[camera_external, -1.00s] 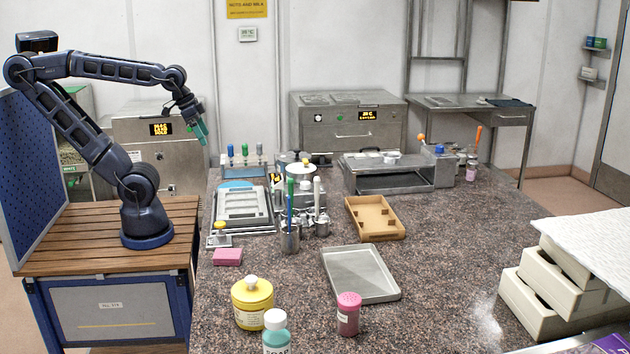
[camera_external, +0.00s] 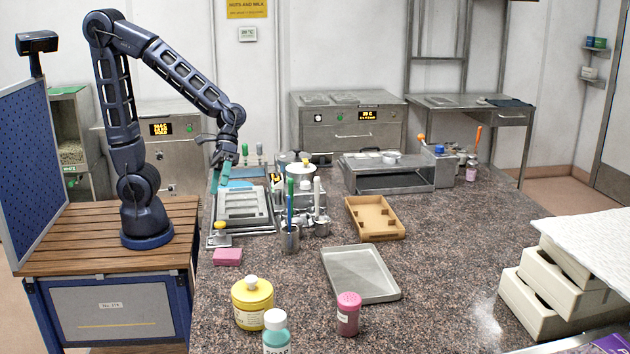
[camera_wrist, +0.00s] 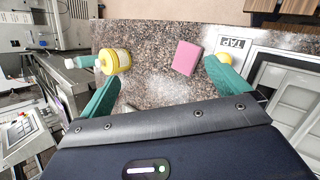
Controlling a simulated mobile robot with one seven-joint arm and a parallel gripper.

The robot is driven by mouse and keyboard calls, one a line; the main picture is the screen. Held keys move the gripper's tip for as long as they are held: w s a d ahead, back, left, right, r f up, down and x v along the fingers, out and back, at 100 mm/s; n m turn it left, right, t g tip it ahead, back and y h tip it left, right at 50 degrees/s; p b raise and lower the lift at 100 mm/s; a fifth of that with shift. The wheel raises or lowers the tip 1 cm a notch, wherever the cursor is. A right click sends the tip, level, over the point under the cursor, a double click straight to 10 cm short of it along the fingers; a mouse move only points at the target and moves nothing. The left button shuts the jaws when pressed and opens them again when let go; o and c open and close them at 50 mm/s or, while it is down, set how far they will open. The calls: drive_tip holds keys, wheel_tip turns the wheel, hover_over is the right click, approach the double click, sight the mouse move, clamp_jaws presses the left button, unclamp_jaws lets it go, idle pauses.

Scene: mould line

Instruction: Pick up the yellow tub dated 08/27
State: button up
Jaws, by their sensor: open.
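A yellow tub (camera_external: 252,305) with a pale knob on its lid and a white label stands upright near the front left of the granite counter. The label's date is too small to read. The tub also shows in the wrist view (camera_wrist: 116,61), at upper left, beyond the left finger. My gripper (camera_external: 220,182) is high over the counter's back left, well behind the tub and apart from it. Its teal fingers (camera_wrist: 160,74) are spread wide with nothing between them but counter and part of the view of a pink block (camera_wrist: 186,57).
A metal tray (camera_external: 360,274), pen cup (camera_external: 290,240) and wooden tray (camera_external: 375,233) stand farther back. Right-centre counter is clear.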

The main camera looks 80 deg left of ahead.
drive_tip(key=w+d+f+n+h, duration=0.2)
drive_tip(key=d+f+n, duration=0.3)
drive_tip(key=d, duration=0.3)
drive_tip(key=w+d+f+n+t+h, duration=0.1)
drive_tip(key=w+d+f+n+h, duration=0.2)
drive_tip(key=d+f+n+h, duration=0.2)
drive_tip(key=w+d+f+n+h, duration=0.2)
drive_tip(key=d+f, duration=0.4)
drive_tip(key=d, duration=0.6)
drive_tip(key=shift+w+d+n+t+h, duration=0.1)
drive_tip(key=shift+w+n+t+h, duration=0.2)
drive_tip(key=shift+n, duration=0.4)
drive_tip(key=shift+w+n+h, duration=0.1)
drive_tip(key=shift+n+h, duration=0.3)
drive_tip(key=shift+n, duration=0.3)
approach(252, 309)
drive_tip(key=shift+s+d+f, duration=0.1)
drive_tip(key=shift+d, duration=1.15)
drive_tip(key=shift+s+d, duration=0.1)
drive_tip(key=shift+d, duration=1.15)
drive_tip(key=c, duration=1)
